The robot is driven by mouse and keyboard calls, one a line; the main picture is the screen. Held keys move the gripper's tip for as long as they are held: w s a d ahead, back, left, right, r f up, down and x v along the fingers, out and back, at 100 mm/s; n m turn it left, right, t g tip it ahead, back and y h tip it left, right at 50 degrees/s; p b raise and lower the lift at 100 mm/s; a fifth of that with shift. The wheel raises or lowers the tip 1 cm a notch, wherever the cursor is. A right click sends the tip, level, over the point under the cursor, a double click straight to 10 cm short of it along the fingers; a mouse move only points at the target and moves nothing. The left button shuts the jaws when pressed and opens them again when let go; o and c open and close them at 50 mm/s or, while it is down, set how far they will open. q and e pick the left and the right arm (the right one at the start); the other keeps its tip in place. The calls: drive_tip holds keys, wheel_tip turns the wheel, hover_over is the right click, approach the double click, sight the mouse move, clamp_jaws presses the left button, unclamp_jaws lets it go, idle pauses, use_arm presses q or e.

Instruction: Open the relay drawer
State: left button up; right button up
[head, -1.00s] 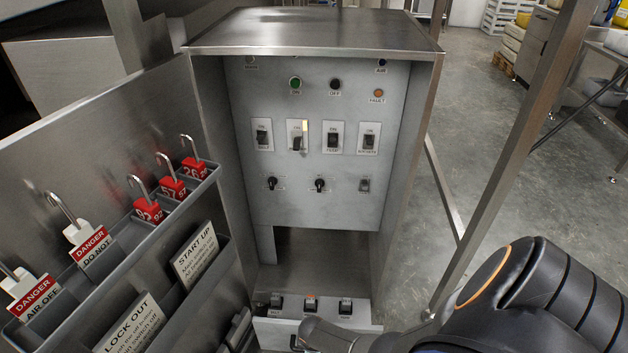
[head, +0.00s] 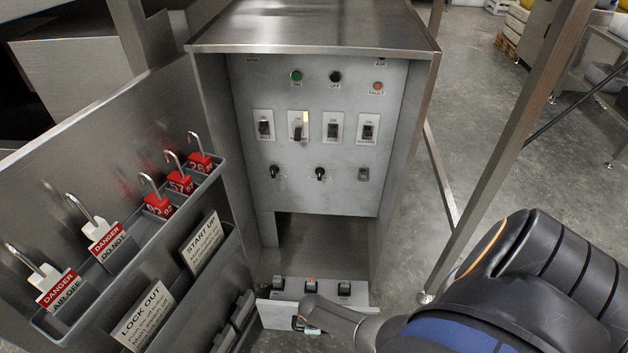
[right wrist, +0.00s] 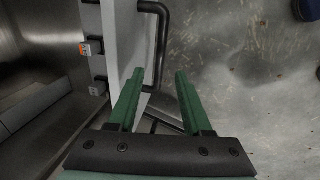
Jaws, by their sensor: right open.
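The relay drawer's pale front panel (head: 276,313) is low in the cabinet in the head view, with several dark relays (head: 344,288) behind it. In the right wrist view the panel (right wrist: 124,50) is left of centre, with a black bar handle (right wrist: 163,38) on its outer side. My right gripper (right wrist: 159,72) has two green fingers, spread apart. The lower end of the handle appears between the fingertips, and I cannot tell whether they touch it. In the head view my right wrist hides part of the panel and handle. My left gripper is not in view.
The cabinet's switch panel (head: 300,190) is above the drawer. An open door at left carries a grey tray (head: 132,252) with red padlocks and danger tags. A metal post (head: 500,170) stands at right. Open floor (head: 450,110) lies beyond the cabinet.

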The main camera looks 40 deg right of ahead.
use_arm(q)
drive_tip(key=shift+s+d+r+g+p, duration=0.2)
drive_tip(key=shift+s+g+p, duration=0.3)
drive_tip(key=shift+p, duration=0.55)
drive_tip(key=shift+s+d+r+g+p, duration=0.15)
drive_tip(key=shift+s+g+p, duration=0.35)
drive_tip(key=shift+p, duration=0.55)
use_arm(e)
wheel_tip(320, 180, up, 6)
drive_tip(key=shift+s+a+r, duration=0.15)
drive_tip(key=shift+s+a, duration=0.3)
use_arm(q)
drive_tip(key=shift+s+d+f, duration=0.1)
